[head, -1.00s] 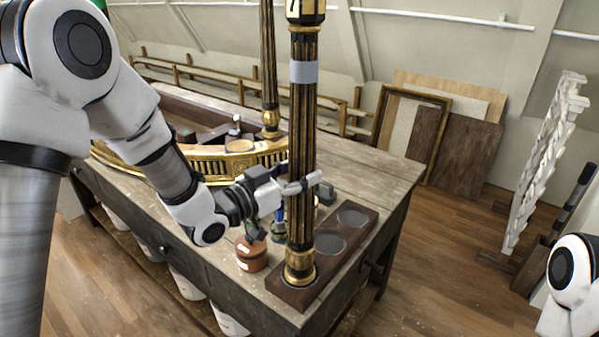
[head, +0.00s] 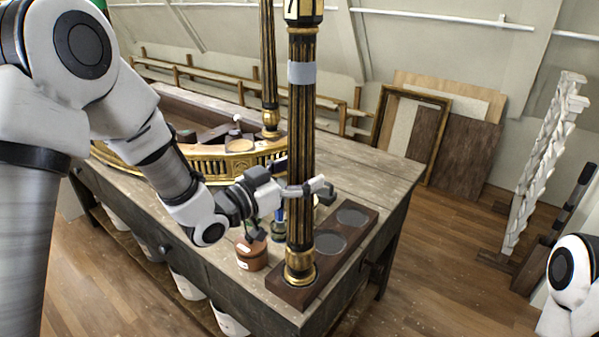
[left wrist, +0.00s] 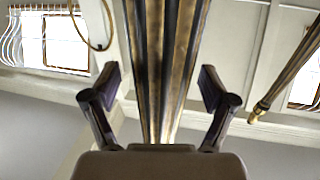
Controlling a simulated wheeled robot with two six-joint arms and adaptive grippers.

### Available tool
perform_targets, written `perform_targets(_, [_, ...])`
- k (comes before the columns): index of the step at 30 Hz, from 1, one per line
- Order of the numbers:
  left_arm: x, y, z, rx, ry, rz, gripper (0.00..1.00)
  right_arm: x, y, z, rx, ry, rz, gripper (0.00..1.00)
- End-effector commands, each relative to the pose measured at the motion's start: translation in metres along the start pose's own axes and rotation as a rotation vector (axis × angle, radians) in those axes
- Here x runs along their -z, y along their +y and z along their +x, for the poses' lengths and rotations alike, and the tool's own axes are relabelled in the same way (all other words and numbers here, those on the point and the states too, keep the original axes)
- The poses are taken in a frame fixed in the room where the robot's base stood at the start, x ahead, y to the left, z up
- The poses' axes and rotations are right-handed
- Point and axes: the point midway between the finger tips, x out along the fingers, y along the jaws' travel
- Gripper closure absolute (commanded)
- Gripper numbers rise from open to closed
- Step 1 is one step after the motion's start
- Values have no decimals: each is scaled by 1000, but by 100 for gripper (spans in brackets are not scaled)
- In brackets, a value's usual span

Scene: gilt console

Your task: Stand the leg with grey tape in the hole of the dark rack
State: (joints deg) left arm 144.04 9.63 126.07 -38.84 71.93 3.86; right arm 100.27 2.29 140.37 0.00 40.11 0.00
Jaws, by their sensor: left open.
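The leg with grey tape (head: 301,120) is a tall black and gold fluted column with a grey band near its top. It stands upright with its gold foot in the near hole of the dark rack (head: 355,248), at the table's front corner. My left gripper (head: 305,188) is around the leg at mid height. In the left wrist view the leg (left wrist: 165,70) runs between the two fingers, with a visible gap on each side, so the gripper is open. The rack's other two round holes are empty. My right gripper is out of view.
A second black and gold leg (head: 268,70) stands behind, by the gilt console frame (head: 222,165). A brown jar (head: 251,254) and small bottles stand left of the rack. The table (head: 375,180) is bare behind the rack.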

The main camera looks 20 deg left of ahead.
Motion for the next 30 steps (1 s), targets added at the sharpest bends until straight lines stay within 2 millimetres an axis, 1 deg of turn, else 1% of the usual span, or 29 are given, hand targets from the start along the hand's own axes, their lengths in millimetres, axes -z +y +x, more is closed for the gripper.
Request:
perform_targets(4, [-1, 0, -5, 1, -2, -2, 16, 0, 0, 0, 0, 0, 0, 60])
perform_targets(7, [-1, -1, -20, 3, 0, -6, 16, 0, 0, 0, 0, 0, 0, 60])
perform_targets(15, [1, -2, -82, 5, 7, -10, 16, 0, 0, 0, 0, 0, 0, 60])
perform_targets(18, [1, 0, -100, 1, 7, -8, 16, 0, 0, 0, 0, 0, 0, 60])
perform_targets(21, [1, -1, -111, 4, 5, -5, 16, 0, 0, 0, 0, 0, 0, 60])
perform_targets(24, [1, 0, -118, 1, 3, -2, 16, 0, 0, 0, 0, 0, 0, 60])
perform_targets(30, [0, 1, -120, -1, 2, 2, 16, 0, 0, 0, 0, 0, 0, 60])
